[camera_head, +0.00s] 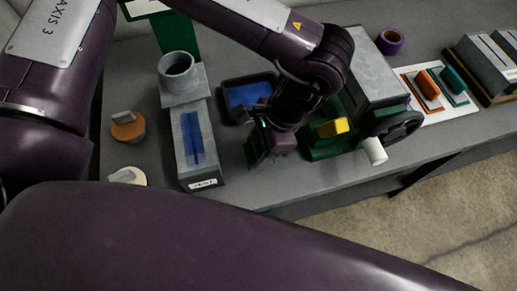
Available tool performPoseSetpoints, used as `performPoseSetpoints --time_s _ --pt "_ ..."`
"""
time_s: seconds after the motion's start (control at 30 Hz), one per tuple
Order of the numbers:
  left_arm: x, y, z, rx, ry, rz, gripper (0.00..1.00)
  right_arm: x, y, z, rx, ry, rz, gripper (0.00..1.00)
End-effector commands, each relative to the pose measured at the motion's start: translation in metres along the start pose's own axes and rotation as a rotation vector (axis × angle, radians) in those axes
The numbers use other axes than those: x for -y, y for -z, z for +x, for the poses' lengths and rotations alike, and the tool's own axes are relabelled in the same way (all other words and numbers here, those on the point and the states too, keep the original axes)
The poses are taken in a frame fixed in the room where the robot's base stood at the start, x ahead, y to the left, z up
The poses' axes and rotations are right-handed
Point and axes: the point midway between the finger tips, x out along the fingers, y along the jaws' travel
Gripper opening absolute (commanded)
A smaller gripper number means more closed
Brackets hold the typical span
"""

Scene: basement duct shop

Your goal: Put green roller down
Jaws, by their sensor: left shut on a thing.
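My left gripper (268,156) points down over the front middle of the grey bench (300,190), between a dark tray and a green-based machine. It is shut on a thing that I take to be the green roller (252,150). Only a dark green edge of it shows beside the fingers; the gripper hides the rest. I cannot tell whether it touches the bench. My right gripper is not in view.
Left of the gripper are a dark tray (229,110) with a blue inside and a grey block (184,118) with a blue slot. Right are a yellow block (332,127), a black wheel (394,127) and a white cylinder (375,151). The bench's front edge is close.

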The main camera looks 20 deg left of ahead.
Motion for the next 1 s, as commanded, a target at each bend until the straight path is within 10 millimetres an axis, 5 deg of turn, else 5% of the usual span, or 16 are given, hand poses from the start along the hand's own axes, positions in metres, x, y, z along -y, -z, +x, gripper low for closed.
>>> performPoseSetpoints --time_s 0.2,0.6,0.63,0.77,1.0 --pt "-0.001 0.009 0.024 0.001 -0.002 0.000 0.26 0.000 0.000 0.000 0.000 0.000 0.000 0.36" --pt "0.000 0.011 0.029 0.001 -0.001 0.001 0.26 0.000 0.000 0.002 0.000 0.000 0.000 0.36" --pt "0.000 0.011 0.028 0.001 0.000 0.001 0.55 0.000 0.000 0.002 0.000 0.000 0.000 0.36" --pt "0.000 0.011 0.028 0.001 -0.001 0.001 0.72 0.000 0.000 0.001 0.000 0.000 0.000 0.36" --pt "0.000 0.011 0.028 0.001 -0.001 0.000 0.72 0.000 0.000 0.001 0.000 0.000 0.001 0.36"
